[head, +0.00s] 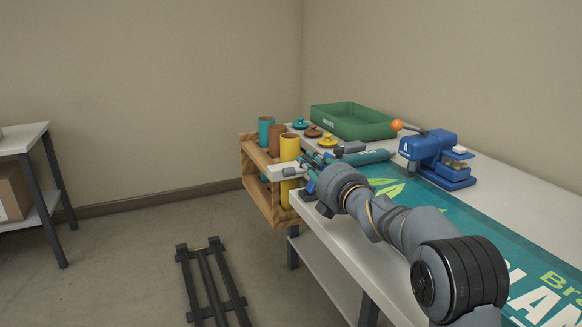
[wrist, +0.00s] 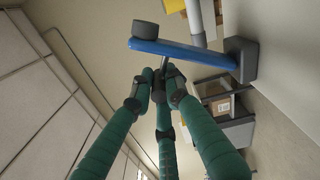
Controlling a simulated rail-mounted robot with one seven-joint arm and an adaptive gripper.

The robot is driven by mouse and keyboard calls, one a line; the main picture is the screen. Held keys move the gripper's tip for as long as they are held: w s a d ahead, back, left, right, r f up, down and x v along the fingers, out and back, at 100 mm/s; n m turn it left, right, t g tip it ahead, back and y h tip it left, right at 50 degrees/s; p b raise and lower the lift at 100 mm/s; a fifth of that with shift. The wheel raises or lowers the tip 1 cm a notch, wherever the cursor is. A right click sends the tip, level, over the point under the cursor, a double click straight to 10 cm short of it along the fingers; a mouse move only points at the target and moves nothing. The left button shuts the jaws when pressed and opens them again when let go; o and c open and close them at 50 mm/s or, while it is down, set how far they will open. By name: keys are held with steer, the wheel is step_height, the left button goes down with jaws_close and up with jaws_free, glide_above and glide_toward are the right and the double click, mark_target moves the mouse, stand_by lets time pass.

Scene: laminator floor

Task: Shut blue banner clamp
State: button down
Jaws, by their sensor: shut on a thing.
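The blue clamp (wrist: 185,52) shows in the wrist view as a straight blue bar with a dark grey round knob at its left end and a grey block (wrist: 240,60) at its right end. My gripper (wrist: 165,78) has green jointed fingers drawn together just under the bar, shut on a thin part of the clamp. The exact contact is partly hidden by the fingers. In the head view my gripper (head: 312,170) is at the table's left edge, and my arm hides much of the clamp. The teal banner (head: 462,222) lies flat along the table.
A wooden rack (head: 259,190) with teal, brown and yellow tubes hangs at the table's left end. Behind are small lids, a green tray (head: 352,121) and a blue press (head: 430,151) with an orange knob. A teal roll (head: 372,157) lies nearby. Dark rails (head: 208,285) stand on the floor.

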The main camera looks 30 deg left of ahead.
steer(key=shift+w+d+r, duration=0.35)
steer(key=shift+w+d, duration=0.35)
stand_by(1.3)
steer(key=c, duration=2.1)
jaws_free()
steer(key=shift+o, duration=1.3)
steer(key=shift+w+f, duration=0.1)
steer(key=shift+o, duration=0.8)
steer(key=shift+s+a, duration=0.2)
steer(key=shift+f, duration=0.1)
steer(key=shift+s, duration=0.15)
